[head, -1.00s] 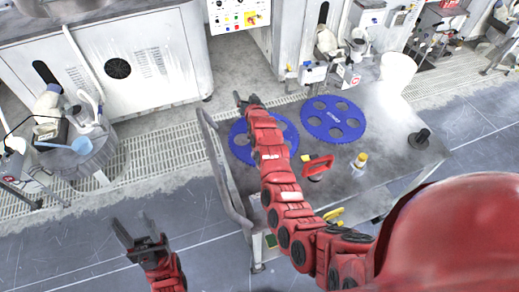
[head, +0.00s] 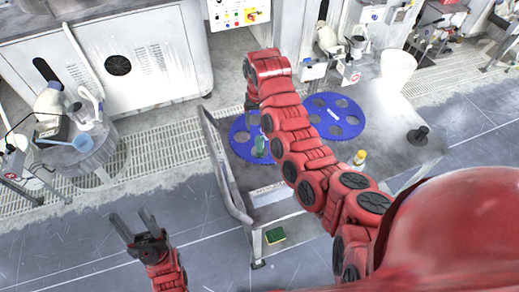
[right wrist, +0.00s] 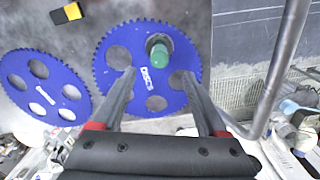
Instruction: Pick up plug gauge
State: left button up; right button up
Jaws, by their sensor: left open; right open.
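The plug gauge appears to be the green-handled piece (head: 260,147) on the near-left blue disc (head: 240,138). In the right wrist view its green end (right wrist: 160,54) points toward the camera, with a grey part behind it, over the disc (right wrist: 110,82). My right gripper (right wrist: 158,73) is open and empty, its fingertips spread just below the green end in that picture, apart from it. In the head view the right arm reaches over the cart and its fingers are hard to make out. My left gripper (head: 130,216) is open and empty over the floor at left.
A black knobbed piece (head: 420,135) and a yellow-capped bottle (head: 360,158) stand on the cart. A yellow-black block (right wrist: 67,13) lies by the discs. The cart's handle rail (head: 224,165) runs along its left.

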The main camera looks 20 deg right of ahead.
aim_at(260, 138)
notch_tip(260, 138, down, 7)
jog(key=b, duration=0.4)
jog(key=shift+w+f, duration=0.1)
jog(key=shift+f, duration=0.55)
jog(key=shift+d+f+p, duration=0.1)
jog(key=shift+f+p, duration=0.1)
jog(key=shift+p, duration=0.15)
notch_tip(260, 138, down, 4)
jog(key=shift+w+r+p, duration=0.1)
jog(key=shift+r+p, duration=0.05)
jog(key=shift+p, duration=0.9)
jog(key=shift+f, duration=0.6)
grip_shut()
jog(key=shift+w, duration=0.1)
